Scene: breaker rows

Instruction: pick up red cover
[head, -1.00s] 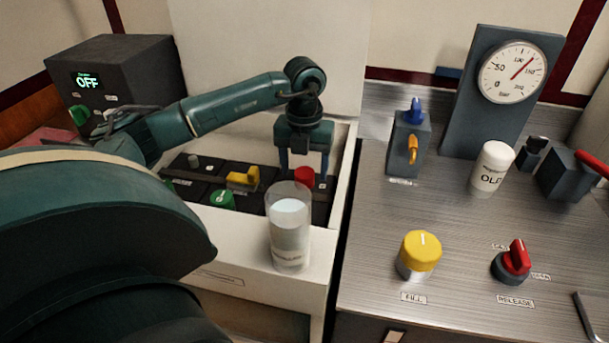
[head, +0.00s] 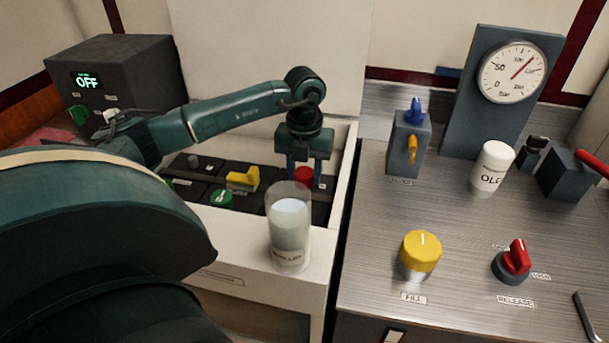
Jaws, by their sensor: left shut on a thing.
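The red cover (head: 304,176) is a small round cap at the right end of the dark panel (head: 258,201) in the white tray. My left gripper (head: 304,181) points down over it, with one finger on each side, and is shut on it. The cover's lower front edge is partly hidden by the rim of the glass. I cannot tell whether the cover is lifted off the panel. My right gripper is not in view.
A glass of clear liquid (head: 289,235) stands on the tray's front ledge, close in front of the gripper. A yellow part (head: 243,179) and a green knob (head: 221,197) sit on the panel to the left. A metal bench (head: 375,250) with knobs lies right.

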